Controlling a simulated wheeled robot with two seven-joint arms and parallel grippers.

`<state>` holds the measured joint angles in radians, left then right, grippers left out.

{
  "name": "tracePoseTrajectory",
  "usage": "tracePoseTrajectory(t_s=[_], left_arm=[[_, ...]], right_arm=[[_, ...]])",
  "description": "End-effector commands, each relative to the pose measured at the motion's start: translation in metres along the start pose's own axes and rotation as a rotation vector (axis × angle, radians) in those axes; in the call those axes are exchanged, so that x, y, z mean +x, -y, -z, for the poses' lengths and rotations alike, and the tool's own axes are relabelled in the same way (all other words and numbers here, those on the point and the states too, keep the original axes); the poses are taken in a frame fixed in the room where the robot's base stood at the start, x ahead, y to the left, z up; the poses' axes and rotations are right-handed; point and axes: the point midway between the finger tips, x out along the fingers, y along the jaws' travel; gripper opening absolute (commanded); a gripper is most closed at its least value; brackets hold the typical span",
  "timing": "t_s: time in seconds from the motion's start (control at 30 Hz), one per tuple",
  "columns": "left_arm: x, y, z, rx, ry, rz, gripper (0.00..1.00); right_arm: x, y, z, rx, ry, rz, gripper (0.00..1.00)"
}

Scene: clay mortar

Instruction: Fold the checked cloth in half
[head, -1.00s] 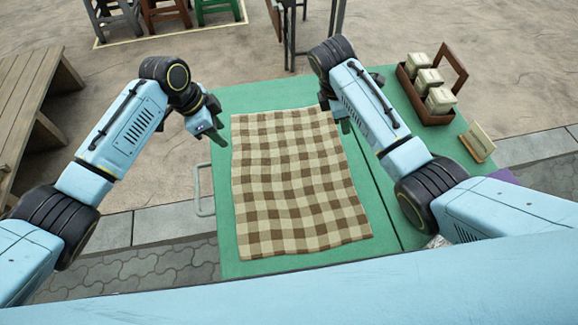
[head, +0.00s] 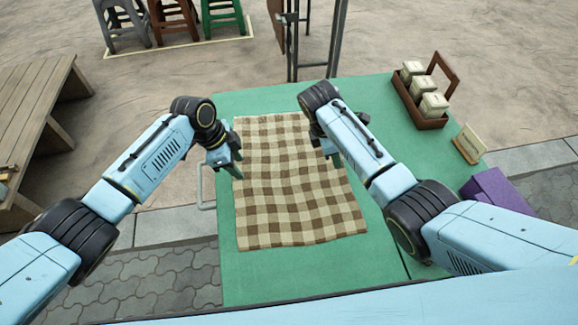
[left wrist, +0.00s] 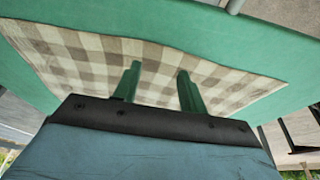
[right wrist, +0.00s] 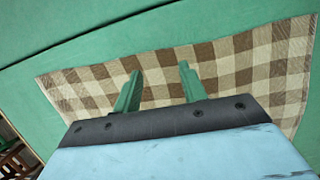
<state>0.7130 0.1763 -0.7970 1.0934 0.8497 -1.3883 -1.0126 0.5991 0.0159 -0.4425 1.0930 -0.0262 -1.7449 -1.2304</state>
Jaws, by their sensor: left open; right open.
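The brown and cream checked cloth (head: 292,205) lies flat and unfolded on the green table (head: 262,276). My left gripper (head: 238,168) is open and empty at the cloth's left edge, toward its far half. In the left wrist view the two green fingers (left wrist: 157,88) stand apart in front of the cloth (left wrist: 75,55). My right gripper (head: 335,158) is open at the cloth's right edge, its tips partly hidden by the arm. In the right wrist view its fingers (right wrist: 157,90) are apart over the cloth (right wrist: 265,65). I cannot tell whether either touches the cloth.
A brown wooden caddy (head: 432,122) with cream containers stands at the table's far right. A small wooden sign (head: 468,146) and a purple box (head: 496,190) are at the right edge. A wooden bench (head: 30,110) stands off to the left. The near strip of table is clear.

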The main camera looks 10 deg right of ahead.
Motion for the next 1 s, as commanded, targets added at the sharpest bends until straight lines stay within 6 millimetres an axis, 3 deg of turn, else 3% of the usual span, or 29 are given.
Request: tracePoseTrajectory(t_s=[0.17,0.6,1.0], left_arm=[[0.0103,-0.0002,-0.0033,0.000,0.001,0.000,0.42],[0.0139,-0.0001,-0.0046,0.000,0.000,0.001,0.41],[0.0135,-0.0003,-0.0048,-0.001,0.001,0.000,0.15]], right_arm=[[0.0104,0.0003,0.0032,0.000,0.000,0.000,0.42],[0.0141,0.0003,0.0042,0.000,0.000,0.000,0.41],[0.0137,0.0005,0.0039,0.000,0.000,0.001,0.15]])
